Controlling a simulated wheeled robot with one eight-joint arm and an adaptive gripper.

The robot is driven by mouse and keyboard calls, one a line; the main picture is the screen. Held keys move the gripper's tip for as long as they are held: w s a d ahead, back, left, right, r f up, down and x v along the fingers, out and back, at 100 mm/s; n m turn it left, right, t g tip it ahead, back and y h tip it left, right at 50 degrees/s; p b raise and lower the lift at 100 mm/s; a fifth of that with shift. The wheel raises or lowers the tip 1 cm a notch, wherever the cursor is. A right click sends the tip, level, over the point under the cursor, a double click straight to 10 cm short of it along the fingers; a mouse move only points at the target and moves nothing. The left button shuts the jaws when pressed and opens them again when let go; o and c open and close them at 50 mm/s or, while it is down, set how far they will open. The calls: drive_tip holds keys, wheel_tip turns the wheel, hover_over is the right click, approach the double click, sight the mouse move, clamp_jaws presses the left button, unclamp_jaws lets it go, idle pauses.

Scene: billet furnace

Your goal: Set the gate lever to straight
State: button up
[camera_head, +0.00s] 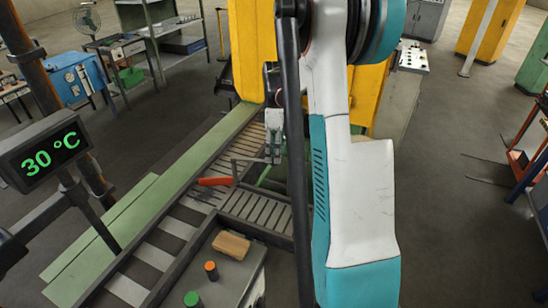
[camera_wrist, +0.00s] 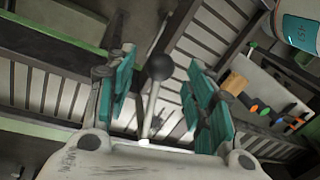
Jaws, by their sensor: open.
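The gate lever (camera_wrist: 151,105) shows in the wrist view as a light metal rod with a black ball knob (camera_wrist: 159,67) at its end. My gripper (camera_wrist: 162,95) is open, with a teal-padded finger on each side of the lever; a gap shows between the knob and each pad. I cannot tell how deep the knob sits between the fingers. In the head view my gripper (camera_head: 273,145) points down over the roller track, and the lever there is hard to make out beside it. A red-orange flat piece (camera_head: 215,181) lies across the track just left of my gripper.
A roller conveyor (camera_head: 155,257) runs toward a yellow machine (camera_head: 252,50), with a slatted side branch (camera_head: 262,210). A grey panel (camera_head: 222,268) holds a tan block (camera_head: 231,245) and orange and green buttons. A 30 °C display (camera_head: 45,150) stands at left. Open floor lies at right.

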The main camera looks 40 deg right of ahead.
drive_tip(key=shift+s+a+f, duration=0.1)
drive_tip(key=shift+f, duration=0.5)
drive_tip(key=shift+s+a+f, duration=0.1)
drive_tip(key=shift+f, duration=0.45)
clamp_jaws()
drive_tip(key=shift+w, duration=0.1)
drive_tip(key=w+d+n+h+b, duration=0.2)
drive_tip(key=w+d+n+b, duration=0.1)
drive_tip(key=w+n, duration=0.9)
drive_tip(key=shift+w+d+n+g, duration=0.35)
drive_tip(key=shift+w+d, duration=0.25)
drive_tip(key=shift+w, duration=0.25)
drive_tip(key=shift+r, duration=0.1)
